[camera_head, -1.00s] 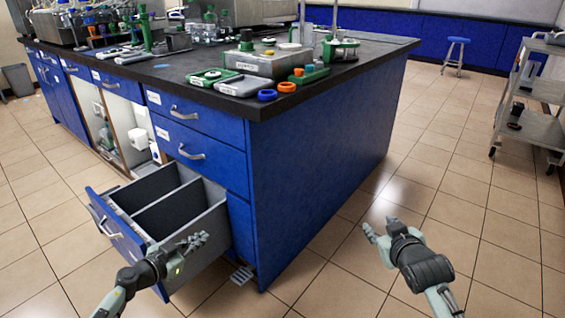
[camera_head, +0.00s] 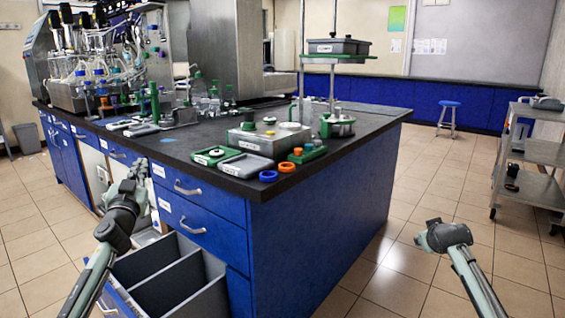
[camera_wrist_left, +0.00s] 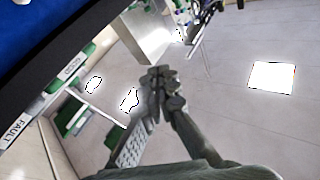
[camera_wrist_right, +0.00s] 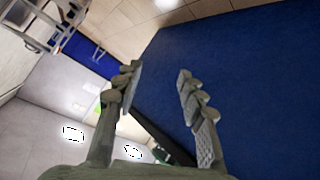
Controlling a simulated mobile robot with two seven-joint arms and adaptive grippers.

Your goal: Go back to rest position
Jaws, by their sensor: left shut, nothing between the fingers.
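My left gripper (camera_head: 133,178) is in front of the blue bench's drawer side, raised near the level of the worktop. In the left wrist view my left gripper (camera_wrist_left: 160,75) has its fingers together with nothing between them. My right arm shows at the right of the head view, over the floor, but its fingers are hidden there. In the right wrist view my right gripper (camera_wrist_right: 158,80) has its fingers spread apart and is empty, with the bench's blue side panel (camera_wrist_right: 240,75) beyond it.
An empty two-compartment drawer (camera_head: 172,285) stands open below my left arm. The black worktop (camera_head: 385,118) holds trays, bottles and a metal box (camera_head: 268,141). A steel cart (camera_head: 535,185) and a blue stool (camera_head: 449,115) stand right. Floor between bench and cart is clear.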

